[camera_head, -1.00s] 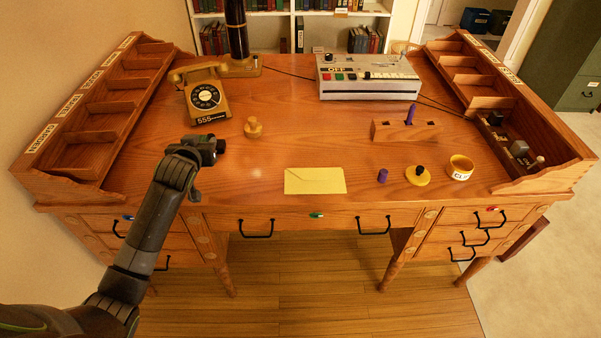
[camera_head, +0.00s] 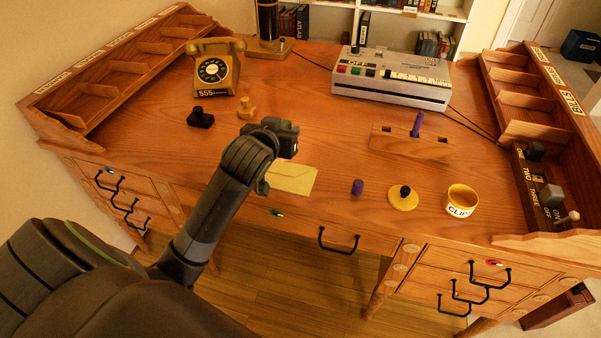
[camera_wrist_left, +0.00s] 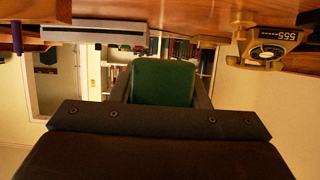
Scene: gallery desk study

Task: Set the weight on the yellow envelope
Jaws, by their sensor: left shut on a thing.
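The yellow envelope (camera_head: 293,178) lies flat near the front edge of the desk, its left part hidden behind my left arm. My left gripper (camera_head: 284,132) is just above and left of the envelope in the head view. In the left wrist view it is shut on a green-faced block (camera_wrist_left: 163,82), seen between its two dark fingers. The block's full shape is hidden, so I cannot tell surely that it is a weight. A black knobbed weight (camera_head: 200,118) and a brass knobbed one (camera_head: 246,108) stand on the desk to the left. My right gripper is not in view.
A yellow telephone (camera_head: 216,72) stands behind the weights and a grey machine (camera_head: 390,80) at the back. A wooden block with a purple peg (camera_head: 415,125), a purple cylinder (camera_head: 357,187), a yellow disc (camera_head: 403,203) and a yellow cup (camera_head: 461,199) are right of the envelope.

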